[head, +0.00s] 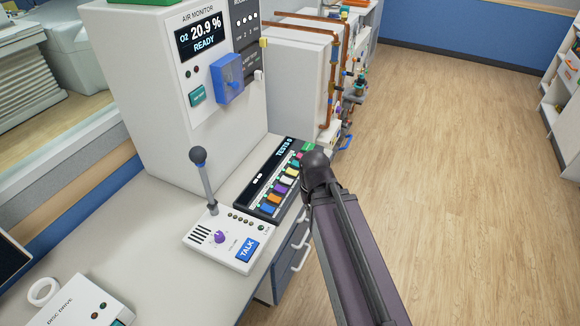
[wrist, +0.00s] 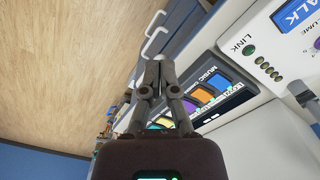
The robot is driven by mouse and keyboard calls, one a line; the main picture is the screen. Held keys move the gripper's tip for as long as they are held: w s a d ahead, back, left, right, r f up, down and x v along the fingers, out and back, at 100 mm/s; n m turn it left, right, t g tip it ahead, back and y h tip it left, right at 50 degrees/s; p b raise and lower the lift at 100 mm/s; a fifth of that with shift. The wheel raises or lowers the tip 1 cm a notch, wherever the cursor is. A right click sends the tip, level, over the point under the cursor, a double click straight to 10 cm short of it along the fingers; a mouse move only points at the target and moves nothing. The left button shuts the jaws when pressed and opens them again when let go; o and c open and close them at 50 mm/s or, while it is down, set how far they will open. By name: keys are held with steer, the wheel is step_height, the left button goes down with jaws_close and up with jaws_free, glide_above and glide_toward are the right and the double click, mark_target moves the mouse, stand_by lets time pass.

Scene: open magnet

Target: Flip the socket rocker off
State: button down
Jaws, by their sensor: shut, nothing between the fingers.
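I cannot make out a socket rocker for certain in either view. In the wrist view my gripper (wrist: 158,62) is shut and empty, its two fingertips together. It is in front of the panel with coloured keys (wrist: 205,96), above the drawer side of the bench; whether it touches anything I cannot tell. In the head view my arm reaches up from the bottom right, and its dark wrist end is beside the right edge of the coloured-key panel (head: 262,190). The gripper fingers are hidden there.
A white air monitor cabinet (head: 155,105) with a blue box (head: 230,82) stands behind the panel. An intercom (head: 195,240) with an upright microphone (head: 203,172) is in front-left. Copper pipes (head: 337,75) run beyond. Drawer handles (head: 301,255) stick out below. The wooden floor (head: 470,150) is clear.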

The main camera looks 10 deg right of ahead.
step_height(320, 180, up, 5)
steer(key=m+y+p, duration=0.1)
steer(key=m+p, duration=0.4)
steer(key=m, duration=2)
glide_above(290, 171)
steer(key=d, duration=0.1)
steer(key=shift+s+d+t, duration=0.2)
steer(key=shift+s+t, duration=0.2)
steer(key=shift+s, duration=0.05)
steer(key=shift+f, duration=0.15)
steer(key=f+b, duration=0.4)
steer(key=a+f+b, duration=0.1)
steer(key=f+b, duration=0.4)
steer(key=w+f+b, duration=0.1)
steer(key=f+b, duration=0.3)
steer(key=b, duration=0.1)
steer(key=shift+a+f, duration=0.2)
steer(key=shift+f, duration=0.15)
steer(key=shift+d, duration=0.1)
